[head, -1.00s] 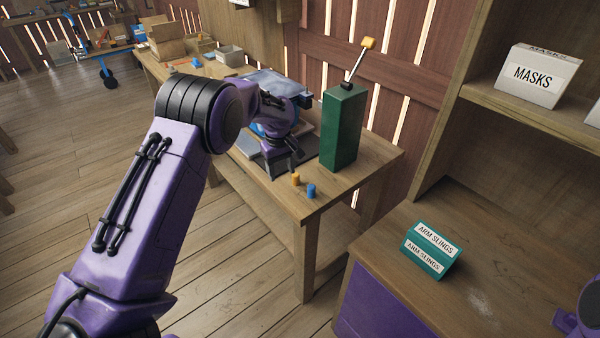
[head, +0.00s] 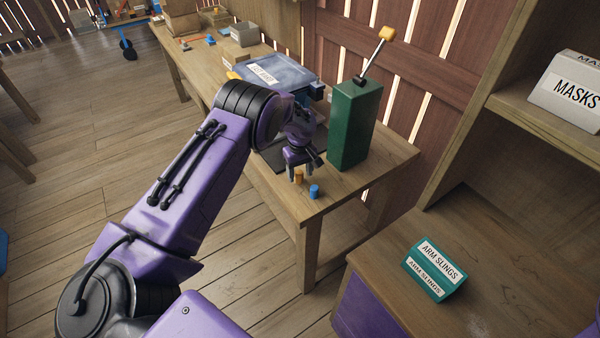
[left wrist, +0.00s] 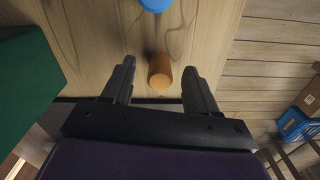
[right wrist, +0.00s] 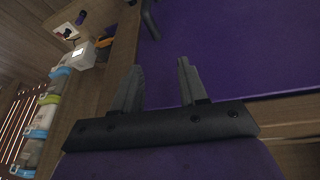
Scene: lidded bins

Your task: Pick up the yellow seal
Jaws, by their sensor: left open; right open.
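The yellow seal, a small orange-yellow cylinder (head: 299,177), stands on the wooden table near its front corner. A blue cylinder (head: 314,191) stands close beside the seal. My right gripper (right wrist: 160,75) is open and empty in the right wrist view, over a purple surface; it is not in the head view.
A tall green box (head: 355,125) with a yellow-tipped lever stands right of the left gripper. A blue-grey lidded bin (head: 285,75) lies behind it. A teal arm slings box (head: 434,268) sits on the right counter (head: 480,235). The table's front corner is clear.

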